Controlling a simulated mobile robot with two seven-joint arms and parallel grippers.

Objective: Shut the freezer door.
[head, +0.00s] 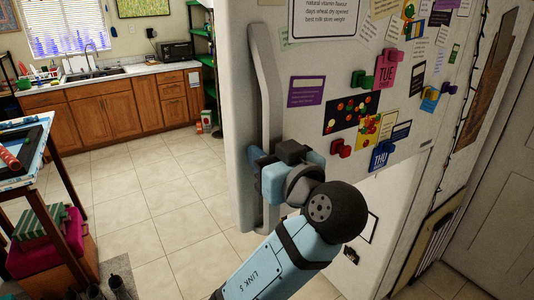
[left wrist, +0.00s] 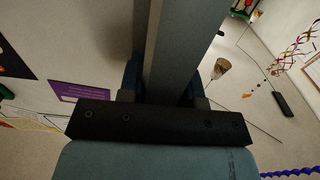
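The freezer door (head: 315,65) is a tall white panel on the right side of the head view, covered with notes and magnets. Its long grey vertical handle (head: 268,85) runs along the left part of the panel. My left gripper (head: 262,172) is at the handle's lower half. In the left wrist view the handle (left wrist: 175,45) passes between the two blue fingers (left wrist: 162,82), which sit close on both its sides. My left wrist hides part of the door's lower area. How far the door stands open is not clear. My right gripper is not in view.
Wooden cabinets (head: 105,108) with a sink and a black microwave line the back wall. A green shelf (head: 207,60) stands behind the door. A table (head: 25,150) and a red box (head: 55,262) are at the left. The tiled floor (head: 150,195) between is clear.

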